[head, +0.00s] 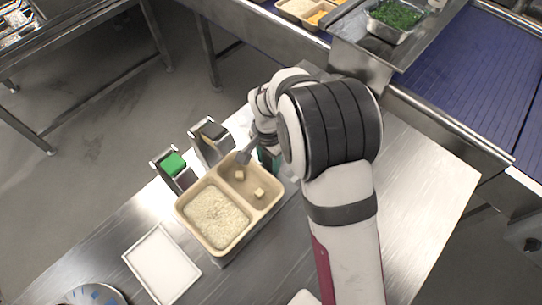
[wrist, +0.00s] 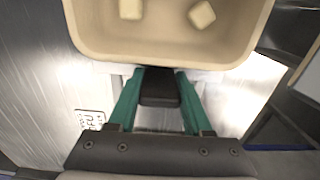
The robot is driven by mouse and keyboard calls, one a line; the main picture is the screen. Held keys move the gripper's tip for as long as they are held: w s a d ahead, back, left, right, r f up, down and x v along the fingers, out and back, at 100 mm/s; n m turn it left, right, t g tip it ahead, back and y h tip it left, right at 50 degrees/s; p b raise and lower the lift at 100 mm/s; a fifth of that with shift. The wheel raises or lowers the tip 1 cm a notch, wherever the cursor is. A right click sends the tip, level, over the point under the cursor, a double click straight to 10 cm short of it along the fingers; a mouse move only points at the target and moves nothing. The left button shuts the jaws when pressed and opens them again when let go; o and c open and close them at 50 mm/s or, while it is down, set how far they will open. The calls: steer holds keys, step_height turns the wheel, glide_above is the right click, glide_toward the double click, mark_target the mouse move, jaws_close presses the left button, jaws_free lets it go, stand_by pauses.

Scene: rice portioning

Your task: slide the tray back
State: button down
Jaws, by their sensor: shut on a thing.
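The beige tray (head: 228,252) has two compartments and sits on a low grey base on the steel table. The larger compartment holds white rice (head: 217,215); the other holds two pale cubes (head: 259,194). My gripper (head: 267,160) is at the tray's far right end, beside the cube compartment, partly hidden by my arm.
Two small dispensers, one with a green block (head: 173,164) and one with a dark top (head: 211,132), stand close behind the tray. A white flat lid or plate (head: 162,264) lies at lower left. A blue conveyor (head: 470,70) runs beyond the table.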

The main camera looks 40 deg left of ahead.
steer(key=shift+c, duration=1.6)
jaws_free()
steer(key=shift+s, duration=0.15)
step_height(320, 180, up, 16)
steer(key=shift+f, duration=0.15)
